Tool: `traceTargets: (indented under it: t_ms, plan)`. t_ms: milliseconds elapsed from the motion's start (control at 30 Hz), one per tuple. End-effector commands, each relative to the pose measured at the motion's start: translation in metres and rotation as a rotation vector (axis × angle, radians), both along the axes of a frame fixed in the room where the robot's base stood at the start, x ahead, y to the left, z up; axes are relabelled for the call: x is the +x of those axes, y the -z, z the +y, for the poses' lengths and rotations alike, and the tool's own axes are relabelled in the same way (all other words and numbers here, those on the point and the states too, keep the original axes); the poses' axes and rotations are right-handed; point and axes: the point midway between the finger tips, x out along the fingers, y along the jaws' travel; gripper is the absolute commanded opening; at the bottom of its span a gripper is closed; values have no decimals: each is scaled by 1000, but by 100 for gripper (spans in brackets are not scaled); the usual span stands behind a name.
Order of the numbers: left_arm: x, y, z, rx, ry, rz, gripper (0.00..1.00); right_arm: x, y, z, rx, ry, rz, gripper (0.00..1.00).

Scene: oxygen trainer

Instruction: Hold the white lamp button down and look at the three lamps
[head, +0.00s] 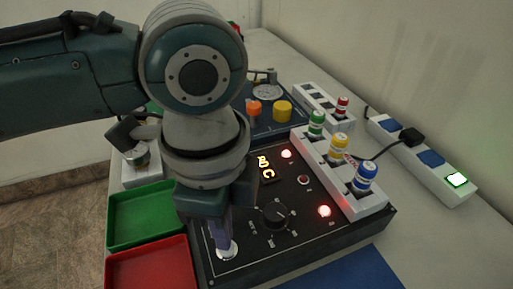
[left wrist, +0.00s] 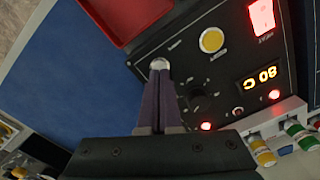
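The black panel box (head: 345,238) carries the white lamp button (head: 228,251) at its near left corner. My left gripper (head: 222,238) points down, with its purple fingers together and their tips at the button. In the left wrist view the fingertips (left wrist: 161,74) meet the pale round button (left wrist: 160,63); how far it is pressed cannot be told. Of the three lamps, the far one (head: 286,154) and the near one (head: 324,211) glow red. The middle lamp (head: 303,180) looks dark. My right gripper is not in view.
A black knob (head: 275,215) and a lit display (head: 265,167) are on the panel. A white rack (head: 372,204) with coloured bottles stands along its right side. Green (head: 152,213) and red (head: 150,267) trays lie left. A power strip (head: 435,180) is at the right.

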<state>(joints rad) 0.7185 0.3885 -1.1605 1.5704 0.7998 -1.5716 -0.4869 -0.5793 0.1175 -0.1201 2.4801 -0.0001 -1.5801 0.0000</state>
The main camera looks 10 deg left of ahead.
Motion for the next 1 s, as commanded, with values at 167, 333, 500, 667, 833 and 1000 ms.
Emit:
traceTargets:
  t_ms: [167, 333, 500, 667, 833, 1000]
  plan:
    - [0, 4, 0, 0, 0, 0, 0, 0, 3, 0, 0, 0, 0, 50]
    - [0, 8, 0, 0, 0, 0, 0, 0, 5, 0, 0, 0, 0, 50]
    - [0, 11, 0, 0, 0, 0, 0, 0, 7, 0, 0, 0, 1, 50]
    - [0, 15, 0, 0, 0, 0, 0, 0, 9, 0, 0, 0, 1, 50]
    - [0, 18, 0, 0, 0, 0, 0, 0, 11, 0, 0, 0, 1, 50]
    - [0, 18, 0, 0, 1, 0, 0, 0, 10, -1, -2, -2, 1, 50]
